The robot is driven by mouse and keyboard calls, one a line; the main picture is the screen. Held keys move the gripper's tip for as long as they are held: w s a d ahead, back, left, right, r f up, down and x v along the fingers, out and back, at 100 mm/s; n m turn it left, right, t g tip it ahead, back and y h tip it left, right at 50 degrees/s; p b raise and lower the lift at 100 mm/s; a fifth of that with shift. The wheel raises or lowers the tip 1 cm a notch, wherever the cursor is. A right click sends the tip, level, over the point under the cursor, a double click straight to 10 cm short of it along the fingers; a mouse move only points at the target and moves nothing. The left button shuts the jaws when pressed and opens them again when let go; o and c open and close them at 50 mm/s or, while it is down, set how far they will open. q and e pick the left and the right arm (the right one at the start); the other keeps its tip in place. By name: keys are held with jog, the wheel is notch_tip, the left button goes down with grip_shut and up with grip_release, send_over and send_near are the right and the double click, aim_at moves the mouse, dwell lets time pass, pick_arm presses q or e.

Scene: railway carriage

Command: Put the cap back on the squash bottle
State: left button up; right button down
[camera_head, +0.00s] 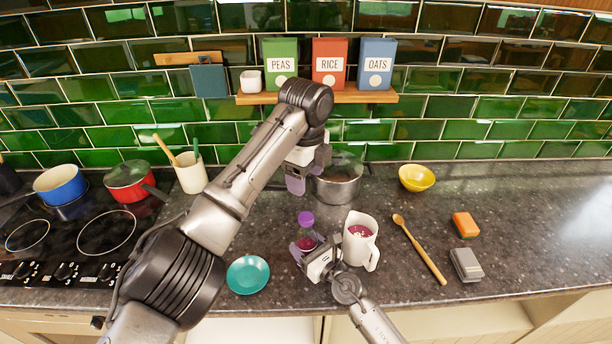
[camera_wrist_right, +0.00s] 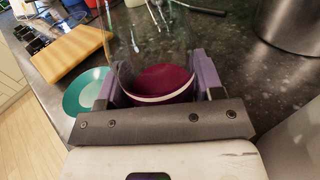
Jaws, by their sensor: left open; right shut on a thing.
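The squash bottle (camera_head: 307,243) stands upright on the dark worktop, clear with dark red squash low inside. My right gripper (camera_head: 307,250) is shut around its lower body. In the right wrist view, the bottle (camera_wrist_right: 163,80) sits between both purple finger pads; its top is out of frame. The purple cap (camera_head: 306,218) shows at the bottle's top in the head view; I cannot tell whether it is seated or only resting there. My left gripper (camera_head: 297,184) is open and empty, above and behind the cap, apart from it.
A white jug (camera_head: 360,243) of red liquid stands close right of the bottle. A steel saucepan (camera_head: 338,186) is behind, partly hidden by my left gripper. A teal plate (camera_head: 248,275) lies left. A wooden spoon (camera_head: 420,250), orange sponge (camera_head: 466,225) and yellow bowl (camera_head: 416,178) are right.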

jog(key=shift+c, duration=0.8)
grip_release()
jog(key=shift+s+d, duration=0.2)
jog(key=shift+s, duration=0.05)
jog(key=p+v, duration=0.3)
jog(key=v, duration=0.8)
jog(key=shift+s+d, duration=0.1)
jog(key=shift+s, duration=0.1)
jog(key=shift+v, duration=0.9)
